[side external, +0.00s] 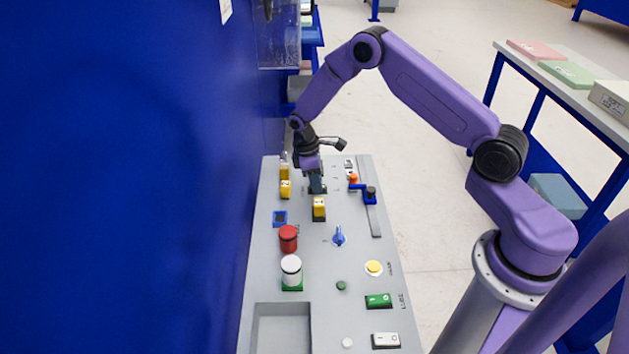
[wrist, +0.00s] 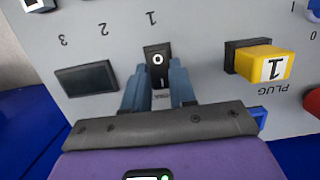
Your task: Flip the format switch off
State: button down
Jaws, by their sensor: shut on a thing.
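My gripper (wrist: 158,85) is shut on this switch, with one grey-blue finger on each side. Small lettering below the switch is partly covered, so I cannot read its name. In the side external view my gripper (side external: 316,187) points down at the far part of the grey panel (side external: 262,268) and hides the switch.
A yellow plug block (wrist: 262,62) marked 1 stands right of the switch; a dark rectangular socket (wrist: 87,80) lies left. Nearer on the panel are a red knob (side external: 288,238), a white cylinder (side external: 291,270), a blue knob (side external: 339,236) and a green switch (side external: 378,301). A blue wall (side external: 120,180) borders the left.

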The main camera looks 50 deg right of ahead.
jog(key=shift+s+t+y, duration=0.15)
jog(key=shift+t+y, duration=0.35)
jog(key=c, duration=0.9)
grip_release()
jog(key=shift+d, duration=0.1)
jog(key=r, duration=1.7)
jog(key=shift+w+a+r, duration=0.2)
jog(key=shift+w+a, duration=0.2)
